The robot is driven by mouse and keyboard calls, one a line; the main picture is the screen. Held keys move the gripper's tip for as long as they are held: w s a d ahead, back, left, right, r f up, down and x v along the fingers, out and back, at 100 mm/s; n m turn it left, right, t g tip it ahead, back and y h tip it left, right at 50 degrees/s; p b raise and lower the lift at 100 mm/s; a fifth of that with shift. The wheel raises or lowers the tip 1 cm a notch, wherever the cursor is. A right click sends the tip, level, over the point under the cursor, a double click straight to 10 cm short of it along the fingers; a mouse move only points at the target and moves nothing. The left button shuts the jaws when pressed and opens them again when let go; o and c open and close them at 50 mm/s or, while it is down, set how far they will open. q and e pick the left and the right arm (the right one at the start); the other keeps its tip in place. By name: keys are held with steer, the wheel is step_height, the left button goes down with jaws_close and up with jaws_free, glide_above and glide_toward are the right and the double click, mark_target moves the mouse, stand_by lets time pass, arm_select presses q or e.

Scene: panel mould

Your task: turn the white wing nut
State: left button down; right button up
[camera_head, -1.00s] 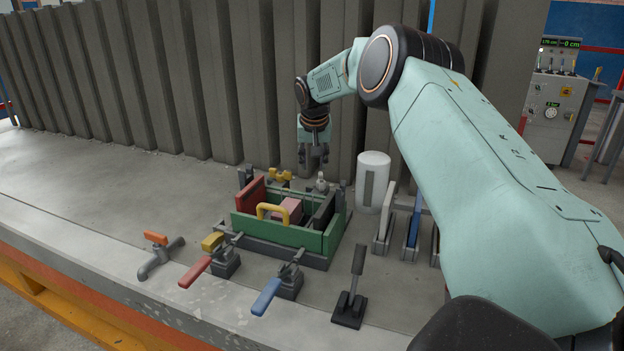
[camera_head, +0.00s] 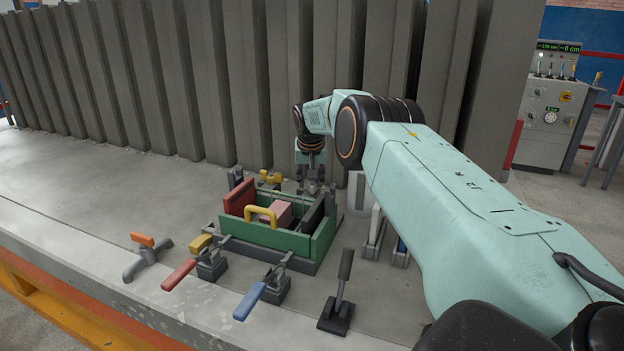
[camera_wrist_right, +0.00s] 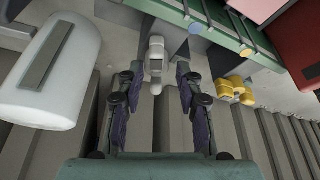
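The white wing nut (camera_wrist_right: 156,58) stands behind the green box mould in the right wrist view, seen between my two fingers. In the head view the wing nut (camera_head: 312,187) is small and partly hidden by my gripper. My right gripper (camera_wrist_right: 157,78) is open and empty, with one fingertip on each side of the nut and a visible gap to both. In the head view my right gripper (camera_head: 312,180) points down at the back edge of the mould, just above the nut. My left gripper is in neither view.
The green mould (camera_head: 285,243) has a yellow handle (camera_head: 261,213). A yellow wing nut (camera_wrist_right: 236,90) sits at its back. A white cylinder (camera_wrist_right: 50,70) stands close by. Red (camera_head: 180,274) and blue (camera_head: 249,302) lever clamps stand in front. Grey corrugated panels (camera_head: 215,90) rise behind.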

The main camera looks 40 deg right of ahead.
steer(key=shift+s+d+f, duration=0.1)
steer(key=shift+d, duration=0.15)
steer(key=shift+c, duration=0.6)
steer(key=shift+a, duration=0.1)
steer(key=c, duration=0.4)
jaws_close()
steer(key=shift+n, duration=0.3)
steer(key=shift+n+y, duration=0.3)
steer(key=shift+n, duration=0.7)
steer(key=n, duration=0.1)
steer(key=n+y, duration=0.1)
steer(key=n, duration=0.1)
steer(key=shift+d+t+b, duration=0.25)
steer(key=shift+t+b, duration=0.15)
steer(key=shift+n+y+b, duration=0.35)
steer(key=shift+n+y, duration=0.15)
steer(key=shift+n, duration=0.3)
